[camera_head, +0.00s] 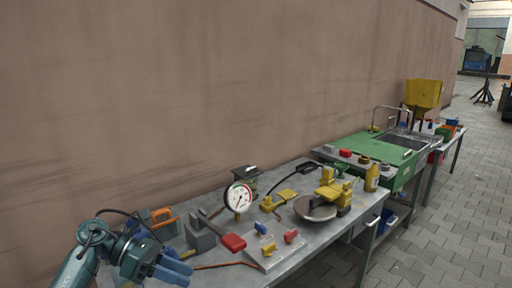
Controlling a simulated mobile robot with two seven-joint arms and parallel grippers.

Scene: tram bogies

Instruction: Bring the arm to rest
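My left arm comes in at the lower left. Its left gripper (177,265) is over the near left end of the grey workbench (205,270). Its two blue fingers look apart, with nothing visible between them. My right gripper is not in view.
Near my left gripper are an orange-handled tool (160,219), a grey block (199,236), a red-handled tool (233,242) and a plate with small blue, red and yellow parts (272,251). Farther along are a gauge (238,197), a yellow device (330,190) and a green sink unit (357,147). A wall runs behind.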

